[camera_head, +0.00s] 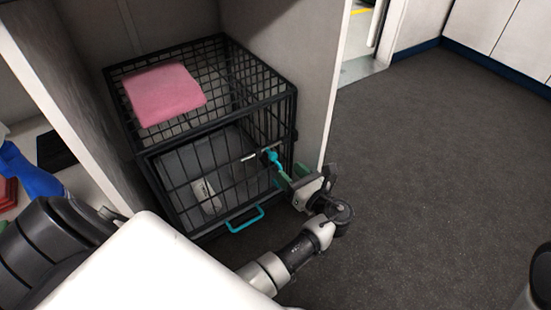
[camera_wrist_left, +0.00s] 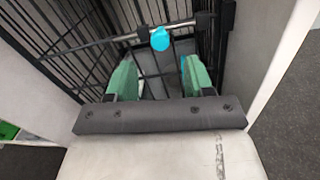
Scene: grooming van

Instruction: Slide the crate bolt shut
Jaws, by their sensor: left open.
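The black wire crate (camera_head: 215,112) stands in an alcove, its front door (camera_head: 180,185) looking closed against the frame. The bolt, with a round teal knob (camera_head: 271,156), is on the right part of the front. My right gripper is out of view.
A pink folded towel (camera_head: 163,93) lies on the crate's top. A teal handle (camera_head: 245,220) sticks out low at the front. A white item (camera_head: 207,197) lies inside. Pale alcove walls (camera_head: 318,80) stand close on both sides. The dark floor (camera_head: 430,170) at right is clear.

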